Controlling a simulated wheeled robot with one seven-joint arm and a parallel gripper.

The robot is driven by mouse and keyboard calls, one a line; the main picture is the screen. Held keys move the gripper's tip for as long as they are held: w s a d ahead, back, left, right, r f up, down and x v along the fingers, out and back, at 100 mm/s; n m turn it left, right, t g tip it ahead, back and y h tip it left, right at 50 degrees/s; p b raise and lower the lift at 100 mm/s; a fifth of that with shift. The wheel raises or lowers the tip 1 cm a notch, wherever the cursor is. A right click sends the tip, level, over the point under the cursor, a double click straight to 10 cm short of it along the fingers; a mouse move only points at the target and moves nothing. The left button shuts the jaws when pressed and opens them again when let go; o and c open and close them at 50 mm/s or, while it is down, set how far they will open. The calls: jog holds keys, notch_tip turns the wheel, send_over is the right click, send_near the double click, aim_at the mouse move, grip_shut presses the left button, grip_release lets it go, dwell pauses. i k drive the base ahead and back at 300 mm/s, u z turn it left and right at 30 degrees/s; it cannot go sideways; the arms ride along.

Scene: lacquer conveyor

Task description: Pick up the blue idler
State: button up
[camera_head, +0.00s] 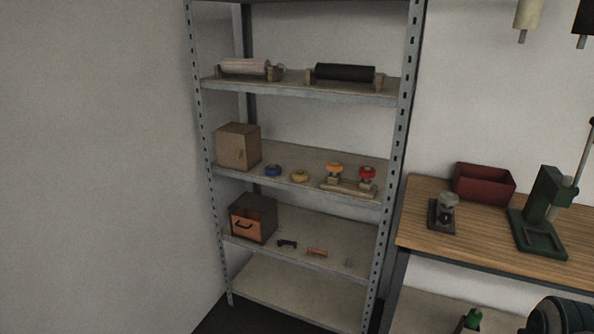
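The blue idler (273,170) looks like a small blue ring-shaped wheel. It lies on the middle shelf (352,163) of a grey metal rack in the head view. It sits just right of a brown box and left of a yellow wheel (299,176), with a small gap to each. My gripper is not in view.
On the same shelf are the brown box (238,147) and a wooden stand (347,188) with orange and red wheels. Rollers lie above, and an orange-fronted drawer box (253,218) stands below. A wooden workbench (420,200) with a red bin (484,184) and green press (541,215) is at right.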

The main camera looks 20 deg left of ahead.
aim_at(277, 171)
jog(key=u, duration=1.25)
